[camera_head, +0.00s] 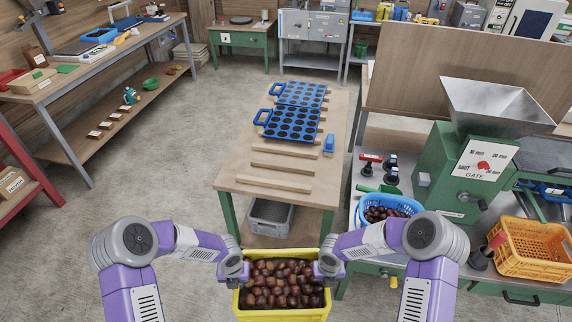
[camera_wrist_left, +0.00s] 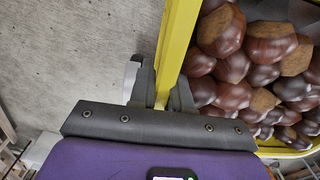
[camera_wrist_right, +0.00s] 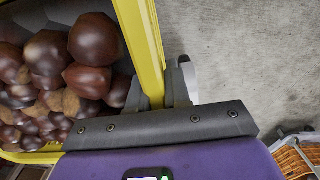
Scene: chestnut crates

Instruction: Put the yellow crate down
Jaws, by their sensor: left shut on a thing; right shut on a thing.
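The yellow crate (camera_head: 283,314) is full of brown chestnuts (camera_head: 282,285) and is held in front of me at the bottom of the head view. My left gripper (camera_head: 236,270) is shut on its left wall; in the left wrist view the fingers (camera_wrist_left: 165,88) straddle the yellow rim (camera_wrist_left: 178,45). My right gripper (camera_head: 328,268) is shut on its right wall; in the right wrist view the fingers (camera_wrist_right: 166,85) straddle the rim (camera_wrist_right: 145,45). Grey floor shows beside the crate in both wrist views. The crate's underside is hidden.
A wooden table (camera_head: 240,170) with wooden slats and blue perforated trays (camera_head: 285,122) stands ahead, its near half bare between slats. A grey bin (camera_head: 268,217) sits beneath it. At right are a blue basket (camera_head: 372,206), green machine (camera_head: 455,165) and orange crate (camera_head: 535,247). Floor is clear at left.

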